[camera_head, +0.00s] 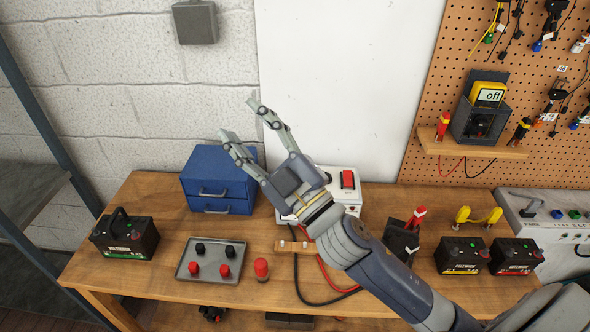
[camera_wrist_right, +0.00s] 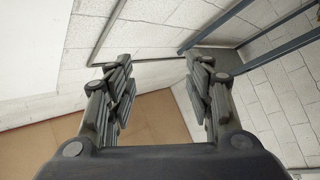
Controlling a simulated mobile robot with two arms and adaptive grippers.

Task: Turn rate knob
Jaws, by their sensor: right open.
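My right gripper (camera_head: 241,120) is raised over the workbench, open and empty, with its fingers pointing up and left toward the wall. In the right wrist view the right gripper (camera_wrist_right: 160,64) shows spread fingers with nothing between them. I cannot make out a rate knob on the part that shows. My left gripper is not in view.
A blue drawer box (camera_head: 216,183) stands behind the gripper. A metal tray (camera_head: 186,268) with red and black caps, a red cap (camera_head: 261,268) and a black battery (camera_head: 125,236) sit left. Two batteries (camera_head: 461,256) (camera_head: 515,257) and a grey panel (camera_head: 556,204) are right. A meter (camera_head: 488,94) sits on a shelf.

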